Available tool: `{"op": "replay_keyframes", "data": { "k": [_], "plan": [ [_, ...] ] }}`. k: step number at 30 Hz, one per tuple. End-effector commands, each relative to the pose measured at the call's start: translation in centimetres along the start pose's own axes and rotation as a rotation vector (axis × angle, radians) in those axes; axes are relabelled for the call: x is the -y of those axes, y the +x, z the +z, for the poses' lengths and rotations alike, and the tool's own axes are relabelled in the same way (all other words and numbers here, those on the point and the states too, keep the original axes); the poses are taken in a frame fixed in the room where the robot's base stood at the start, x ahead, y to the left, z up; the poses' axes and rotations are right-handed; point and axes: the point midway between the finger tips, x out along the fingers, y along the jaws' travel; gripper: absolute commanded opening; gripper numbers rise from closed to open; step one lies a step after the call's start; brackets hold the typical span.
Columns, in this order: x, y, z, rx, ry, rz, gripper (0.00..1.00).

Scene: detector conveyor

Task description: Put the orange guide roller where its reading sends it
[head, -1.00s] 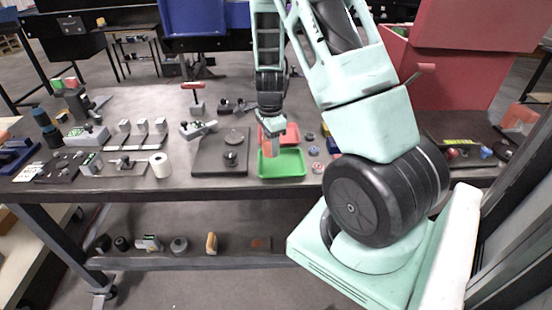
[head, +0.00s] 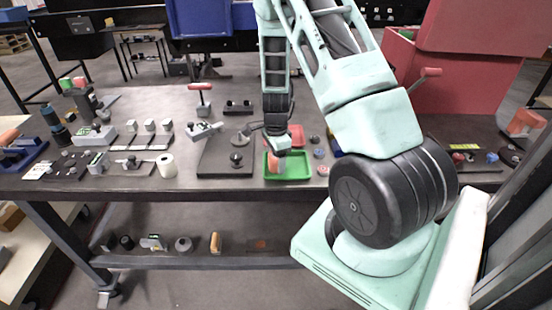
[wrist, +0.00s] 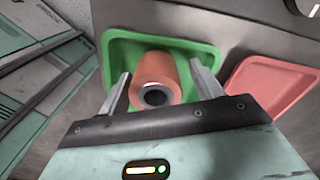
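The orange guide roller (wrist: 157,76) is in the green tray (wrist: 203,55), its end with a dark bore facing the wrist camera. In the head view the roller (head: 275,163) shows just below my gripper (head: 277,149), inside the green tray (head: 299,178). In the wrist view my gripper (wrist: 160,88) has its fingers spread on both sides of the roller, with a gap visible at each side. A red tray (wrist: 272,88) lies beside the green one; it also shows behind it in the head view (head: 297,133).
A dark flat plate with a round knob (head: 236,160) lies left of the green tray. A white roll (head: 166,165), clamps and small blocks stand further left. Small round parts (head: 319,153) lie right of the tray. A large red bin (head: 465,85) stands at the back right.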

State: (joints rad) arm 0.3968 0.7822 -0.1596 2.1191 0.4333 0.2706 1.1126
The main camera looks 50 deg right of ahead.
Motion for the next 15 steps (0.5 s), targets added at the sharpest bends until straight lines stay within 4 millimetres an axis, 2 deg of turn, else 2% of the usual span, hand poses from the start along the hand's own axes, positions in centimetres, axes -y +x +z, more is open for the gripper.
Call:
{"op": "replay_keyframes", "data": {
  "k": [10, 15],
  "plan": [
    [0.1, -0.8, 0.0, -0.001, -0.001, -0.003, 0.65],
    [0.2, -3.4, 0.0, -0.001, -0.001, -0.007, 0.65]
  ]
}}
